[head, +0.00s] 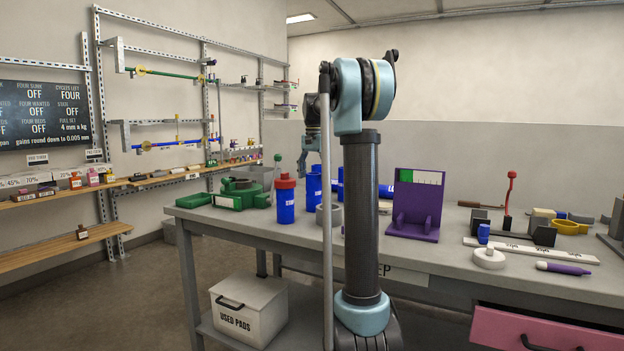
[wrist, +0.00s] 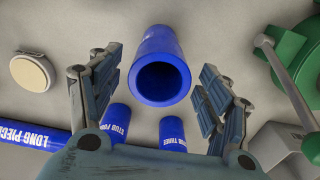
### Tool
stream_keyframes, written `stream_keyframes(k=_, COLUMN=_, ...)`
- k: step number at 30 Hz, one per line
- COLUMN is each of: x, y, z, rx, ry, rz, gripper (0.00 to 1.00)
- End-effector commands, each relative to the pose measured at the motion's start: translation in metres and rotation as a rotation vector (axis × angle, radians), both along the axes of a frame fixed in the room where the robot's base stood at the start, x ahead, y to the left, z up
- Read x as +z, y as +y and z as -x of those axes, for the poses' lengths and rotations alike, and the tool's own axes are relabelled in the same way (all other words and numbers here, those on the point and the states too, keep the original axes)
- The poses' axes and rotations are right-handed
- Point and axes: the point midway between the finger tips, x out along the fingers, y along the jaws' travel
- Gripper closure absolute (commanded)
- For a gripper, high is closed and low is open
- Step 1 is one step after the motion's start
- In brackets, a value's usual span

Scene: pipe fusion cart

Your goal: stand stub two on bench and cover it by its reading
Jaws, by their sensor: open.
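My gripper (wrist: 161,62) is open, its two fingers on either side of a blue hollow stub (wrist: 158,40) in the wrist view. The stub's open end faces the camera; its label is hidden, so I cannot tell its number. Two more blue pieces, labelled stub four (wrist: 116,121) and stub three (wrist: 172,130), show partly below it. In the head view my gripper (head: 318,170) hangs over the bench among blue pieces. An upright blue stub (head: 286,208) with a red cap (head: 286,182) stands on the bench to its left. Another blue stub (head: 313,192) stands beside it.
A purple stand (head: 415,222) with a green-and-white panel is right of my arm. The blue long piece (wrist: 30,138) lies at left in the wrist view, below a round pale pad (wrist: 33,72). A green device (wrist: 295,65) is at right. A wall board (head: 42,115) shows settings.

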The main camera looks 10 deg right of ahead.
Motion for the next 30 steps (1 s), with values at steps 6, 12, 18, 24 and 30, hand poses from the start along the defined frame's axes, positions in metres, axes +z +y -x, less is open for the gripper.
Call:
stream_keyframes(k=6, x=0.034, y=0.000, z=0.000, rx=0.000, ry=0.000, rz=0.000, gripper=0.29)
stream_keyframes(k=12, x=0.071, y=0.000, z=0.000, rx=0.000, ry=0.000, rz=0.000, gripper=0.29)
stream_keyframes(k=18, x=0.099, y=0.000, z=0.000, rx=0.000, ry=0.000, rz=0.000, gripper=0.29)
stream_keyframes(k=24, x=0.113, y=0.000, z=0.000, rx=0.001, ry=0.000, rz=0.000, gripper=0.29)
stream_keyframes(k=30, x=0.115, y=0.000, z=0.000, rx=0.001, ry=0.000, rz=0.000, gripper=0.29)
